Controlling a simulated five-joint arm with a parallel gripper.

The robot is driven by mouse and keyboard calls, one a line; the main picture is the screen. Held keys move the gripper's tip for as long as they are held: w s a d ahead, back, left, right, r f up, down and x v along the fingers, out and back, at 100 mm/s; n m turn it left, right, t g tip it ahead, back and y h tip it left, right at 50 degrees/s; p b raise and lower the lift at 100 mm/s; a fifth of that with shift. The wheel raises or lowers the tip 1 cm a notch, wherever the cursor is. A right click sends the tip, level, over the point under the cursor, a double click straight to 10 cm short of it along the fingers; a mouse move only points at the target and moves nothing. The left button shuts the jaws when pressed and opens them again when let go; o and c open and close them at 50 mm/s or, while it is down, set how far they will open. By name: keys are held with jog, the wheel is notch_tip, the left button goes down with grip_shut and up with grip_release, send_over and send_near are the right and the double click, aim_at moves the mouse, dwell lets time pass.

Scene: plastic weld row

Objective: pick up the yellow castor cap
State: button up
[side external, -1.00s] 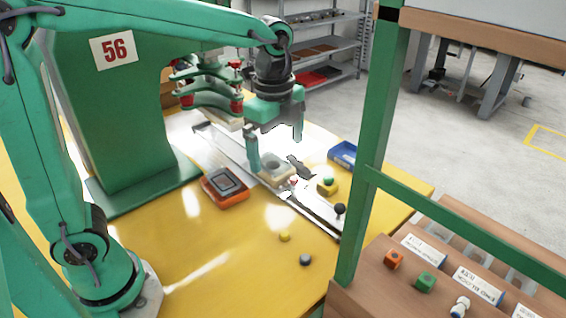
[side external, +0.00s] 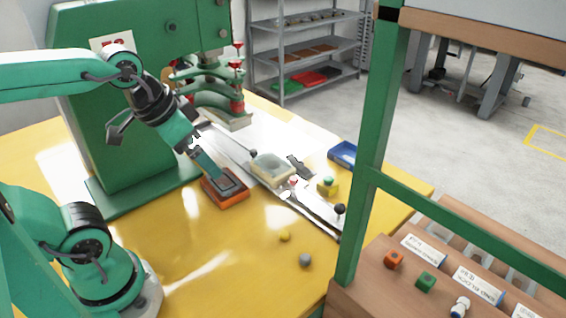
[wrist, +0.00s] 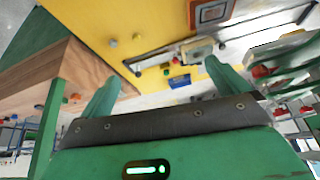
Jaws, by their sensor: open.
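The yellow castor cap (side external: 285,236) is a small round piece lying on the yellow table, just left of and behind a grey cap (side external: 305,260). In the wrist view the yellow cap (wrist: 138,37) is small and hard to make out against the table, near the grey cap (wrist: 111,43). My gripper (side external: 207,163) is tilted over the orange-rimmed tray (side external: 237,200), up and to the left of the yellow cap and well apart from it. In the wrist view my gripper (wrist: 160,78) has its two fingers wide apart with nothing between them.
A pale tray (side external: 270,168) sits on the rail behind the caps. A yellow block with a green top (side external: 327,187) and a blue bin (side external: 343,154) stand to the right. A green post (side external: 365,150) and wooden rack (side external: 440,260) border the right. Table around the caps is clear.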

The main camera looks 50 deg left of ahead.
jog(key=shift+s+a+f+n, duration=0.25)
jog(key=shift+s+n, duration=0.2)
jog(key=shift+n, duration=0.15)
jog(key=c, duration=1.1)
jog(key=w+d+f+n+g, duration=0.1)
jog(key=w+d+f, duration=0.2)
jog(key=w+f, duration=0.1)
jog(key=w+d+f+n+g, duration=0.1)
jog(key=w+d+f, duration=0.2)
jog(key=w+f, duration=0.2)
jog(key=w+d+f+g, duration=0.2)
jog(key=w+d+f, duration=0.1)
jog(key=w+f, duration=0.2)
notch_tip(320, 180, down, 3)
jog(key=shift+r+n, duration=0.15)
jog(key=shift+n, duration=0.25)
